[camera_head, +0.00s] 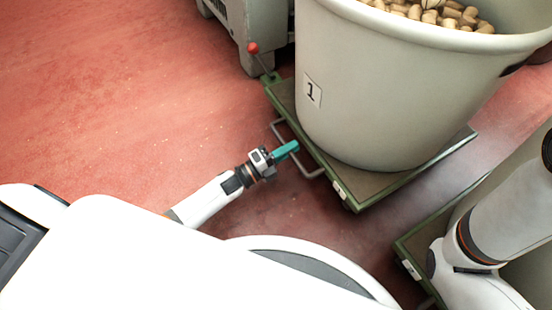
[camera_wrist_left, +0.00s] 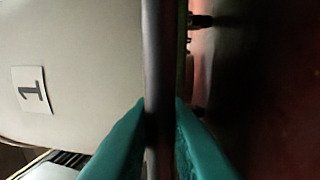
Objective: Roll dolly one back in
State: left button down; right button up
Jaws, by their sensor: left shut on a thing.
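Dolly one (camera_head: 368,191) is a flat green platform with a metal rim. A large pale tub (camera_head: 400,90) labelled 1 stands on it, filled with cork stoppers (camera_head: 440,12). The dolly's grey bar handle (camera_head: 312,171) sticks out on its near left side. My left gripper (camera_head: 288,150), with teal fingers, is shut on this handle. In the left wrist view the handle bar (camera_wrist_left: 158,60) runs between the two teal fingers, and the label 1 (camera_wrist_left: 31,90) shows on the tub at left. My right gripper is out of view; only my right arm shows.
A second green dolly (camera_head: 412,262) stands at the lower right, partly behind my right arm. A grey machine or stand (camera_head: 240,30) is behind dolly one at the top. A red-knobbed lever (camera_head: 253,48) rises at the dolly's far left corner. Red floor (camera_head: 110,100) at left is clear.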

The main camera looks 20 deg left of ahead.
pick_arm(q)
jog(key=x, duration=0.2)
jog(key=shift+w+d+f, duration=0.2)
jog(key=shift+w, duration=0.15)
jog(key=c, duration=1.8)
grip_release()
jog(key=o, duration=0.4)
jog(key=shift+w+d, duration=0.1)
jog(key=shift+d, duration=0.1)
jog(key=shift+c, duration=0.2)
jog(key=shift+a, duration=0.1)
